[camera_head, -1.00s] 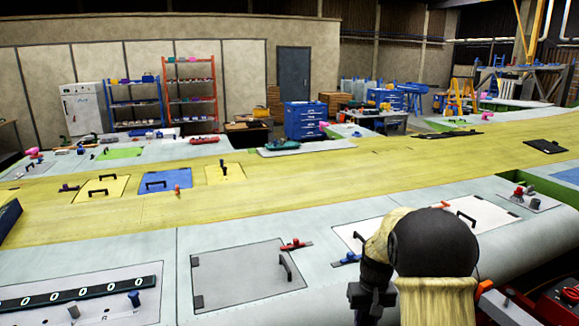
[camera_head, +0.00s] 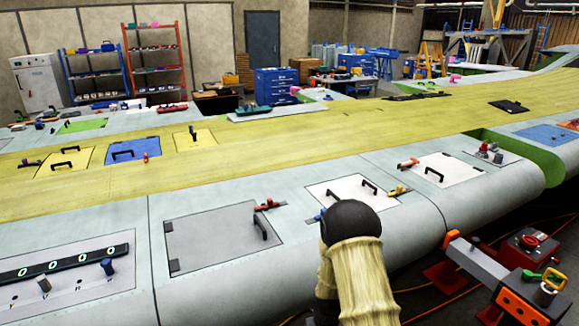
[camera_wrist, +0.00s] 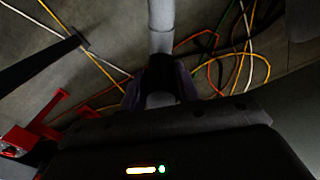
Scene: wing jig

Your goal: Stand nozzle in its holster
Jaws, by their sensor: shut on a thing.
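In the wrist view my gripper (camera_wrist: 160,92) is shut around a pale grey tube (camera_wrist: 161,35), likely the nozzle. The tube runs up out of the top of the picture, and its short lower end shows below the dark jaws. In the head view my own arm is at the bottom centre, and my gripper and the tube are not visible there. I cannot make out a holster for certain. A dark unit with an orange panel (camera_head: 520,304) and an orange-ended bar (camera_head: 474,258) stands at the lower right, right of my arm.
A red box (camera_head: 526,246) stands on the floor beyond the orange-panelled unit, beside the wing (camera_head: 200,215). Red parts (camera_wrist: 48,118) show at the wrist view's left. Yellow, orange and white cables (camera_wrist: 240,65) lie on the floor. Dark floor shows between wing and unit.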

